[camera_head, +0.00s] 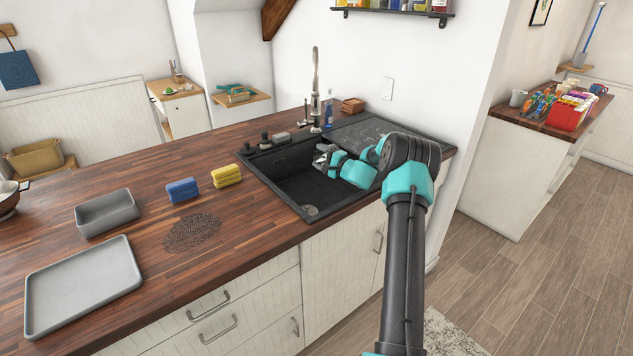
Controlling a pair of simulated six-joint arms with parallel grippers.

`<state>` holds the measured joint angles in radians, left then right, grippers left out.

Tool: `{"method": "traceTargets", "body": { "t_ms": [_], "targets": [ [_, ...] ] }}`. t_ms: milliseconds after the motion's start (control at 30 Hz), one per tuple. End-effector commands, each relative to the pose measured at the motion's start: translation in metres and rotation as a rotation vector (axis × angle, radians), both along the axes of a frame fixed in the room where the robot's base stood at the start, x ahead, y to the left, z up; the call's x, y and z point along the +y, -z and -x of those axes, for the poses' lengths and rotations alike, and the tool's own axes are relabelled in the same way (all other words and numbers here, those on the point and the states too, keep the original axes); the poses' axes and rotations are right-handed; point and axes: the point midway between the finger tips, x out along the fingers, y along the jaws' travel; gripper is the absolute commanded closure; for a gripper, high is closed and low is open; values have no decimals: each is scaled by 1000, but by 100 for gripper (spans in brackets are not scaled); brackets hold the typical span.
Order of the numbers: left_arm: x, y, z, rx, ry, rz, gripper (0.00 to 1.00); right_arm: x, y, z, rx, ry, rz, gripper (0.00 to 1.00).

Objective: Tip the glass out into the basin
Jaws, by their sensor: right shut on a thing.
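The gripper is shut on a small, greyish, see-through thing that looks like the glass (320,158). The glass is small and partly hidden by the fingers, so its tilt and contents cannot be told. My left gripper is not in view.
A tall tap (316,85) and a blue bottle (328,113) stand behind the basin. Left of it are a yellow sponge (226,176), a blue sponge (182,191), a dark speckled patch (192,232), a grey bin (106,212) and a grey tray (82,286).

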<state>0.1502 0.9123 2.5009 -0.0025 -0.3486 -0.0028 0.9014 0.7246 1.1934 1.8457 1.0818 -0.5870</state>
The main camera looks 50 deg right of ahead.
Motion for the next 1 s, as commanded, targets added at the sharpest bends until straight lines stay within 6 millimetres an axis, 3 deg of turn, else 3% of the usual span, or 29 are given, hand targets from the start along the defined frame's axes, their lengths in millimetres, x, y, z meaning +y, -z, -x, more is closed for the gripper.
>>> {"method": "traceTargets", "body": {
  "t_ms": [1000],
  "targets": [
    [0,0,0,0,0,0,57,3,-3,0,-16,-1,123,68]
  ]
}}
